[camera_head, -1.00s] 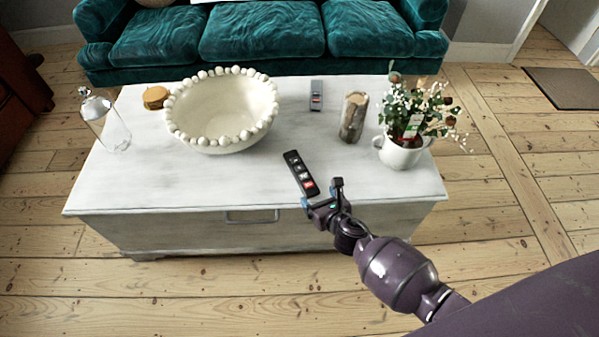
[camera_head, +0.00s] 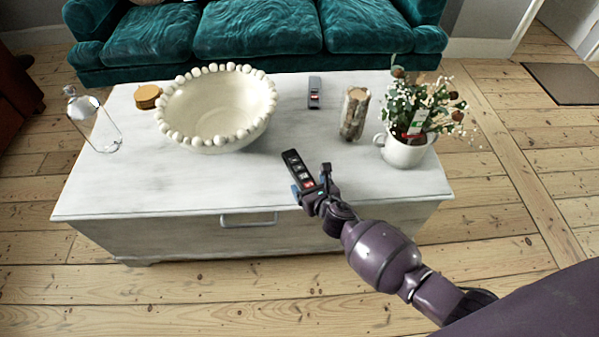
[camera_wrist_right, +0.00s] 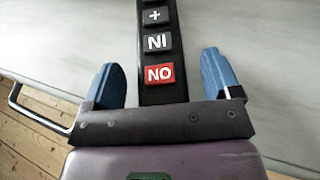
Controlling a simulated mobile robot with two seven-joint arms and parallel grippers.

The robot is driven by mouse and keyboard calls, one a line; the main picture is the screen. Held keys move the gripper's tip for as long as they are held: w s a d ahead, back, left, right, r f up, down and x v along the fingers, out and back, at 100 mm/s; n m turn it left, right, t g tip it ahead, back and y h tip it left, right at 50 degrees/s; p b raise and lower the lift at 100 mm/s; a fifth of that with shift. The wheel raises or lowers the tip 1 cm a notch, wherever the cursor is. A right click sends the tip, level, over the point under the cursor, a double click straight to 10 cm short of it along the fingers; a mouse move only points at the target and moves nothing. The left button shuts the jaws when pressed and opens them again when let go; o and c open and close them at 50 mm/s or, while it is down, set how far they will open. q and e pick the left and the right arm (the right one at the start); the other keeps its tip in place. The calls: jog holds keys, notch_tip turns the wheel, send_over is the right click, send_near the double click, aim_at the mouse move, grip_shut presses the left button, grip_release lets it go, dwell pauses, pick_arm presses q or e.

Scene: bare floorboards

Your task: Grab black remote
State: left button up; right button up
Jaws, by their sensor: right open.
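The black remote (camera_head: 299,168) lies on the white chest near its front edge, with a red button at its near end. In the right wrist view the remote (camera_wrist_right: 160,55) runs up between two blue fingertips, with buttons marked "NI" and "NO". My right gripper (camera_head: 310,190) is open at the near end of the remote, one finger on each side. In the right wrist view a gap shows between the remote and each finger of the gripper (camera_wrist_right: 163,82). My left gripper is not in view.
The white chest (camera_head: 130,185) also bears a beaded bowl (camera_head: 220,138), a grey device (camera_head: 314,93), a wooden candle holder (camera_head: 354,113), a flower mug (camera_head: 403,152), a glass bottle (camera_head: 95,122) and a yellow-brown round item (camera_head: 148,96). A teal sofa (camera_head: 258,30) stands behind.

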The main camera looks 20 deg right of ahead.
jog(key=shift+r, duration=0.1)
jog(key=shift+c, duration=0.5)
jog(key=c, duration=1)
jog(key=shift+c, duration=0.2)
